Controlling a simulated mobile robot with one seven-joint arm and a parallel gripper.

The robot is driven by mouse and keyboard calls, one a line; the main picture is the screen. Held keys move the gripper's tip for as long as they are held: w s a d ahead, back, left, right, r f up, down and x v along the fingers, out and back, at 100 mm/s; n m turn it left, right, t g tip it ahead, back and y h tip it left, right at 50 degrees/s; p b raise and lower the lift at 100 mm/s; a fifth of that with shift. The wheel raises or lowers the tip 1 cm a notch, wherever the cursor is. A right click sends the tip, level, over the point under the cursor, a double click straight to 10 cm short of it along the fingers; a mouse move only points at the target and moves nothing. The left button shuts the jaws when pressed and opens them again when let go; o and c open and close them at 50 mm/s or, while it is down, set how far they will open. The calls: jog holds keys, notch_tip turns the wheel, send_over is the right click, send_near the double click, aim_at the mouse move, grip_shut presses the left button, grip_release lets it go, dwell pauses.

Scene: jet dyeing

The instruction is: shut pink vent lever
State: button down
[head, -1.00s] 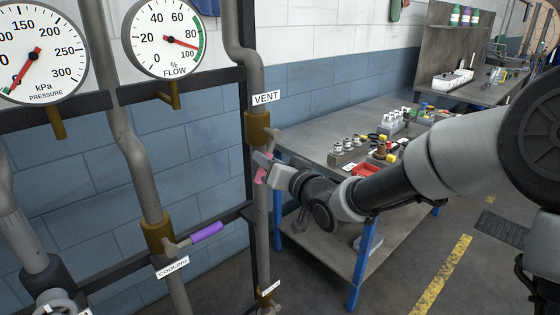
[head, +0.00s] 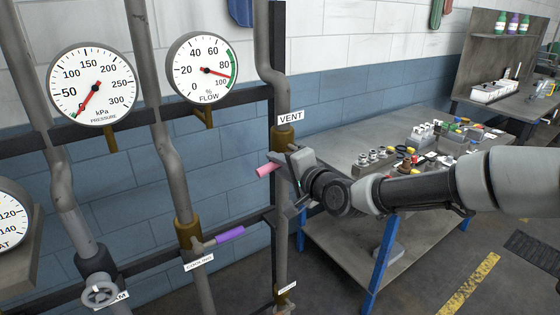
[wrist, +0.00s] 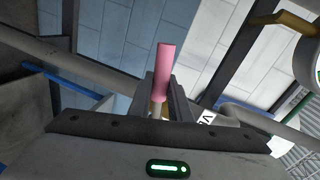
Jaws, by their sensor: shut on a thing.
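The pink vent lever (head: 268,170) is below the brass valve (head: 283,138) on the pipe with the VENT label (head: 290,118). Its pink end sticks out to the left of my gripper, nearly level and tilted slightly down. My gripper (head: 291,162) is in front of the vent pipe and shut on the lever. In the wrist view, the pink lever (wrist: 163,72) stands up from between the two fingers (wrist: 163,100). The fingers and gripper body hide the lever's base.
A purple cooling lever (head: 230,234) sits lower left. Pressure (head: 92,84) and flow (head: 202,68) gauges hang above. A workbench (head: 340,165) with small parts stands right, close to my arm. Dark rails (head: 135,125) cross behind the pipes.

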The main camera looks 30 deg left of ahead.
jog(key=shift+s+r+m+g+p, duration=0.1)
jog(key=shift+r+m+g+p, duration=0.2)
jog(key=shift+r+m+p, duration=0.35)
jog(key=shift+r+m, duration=0.1)
jog(key=shift+m, duration=0.25)
jog(key=c, duration=1.6)
grip_release()
jog(key=shift+c, duration=0.2)
jog(key=shift+d, duration=0.1)
jog(key=v, duration=1.7)
jog(key=shift+d, duration=0.15)
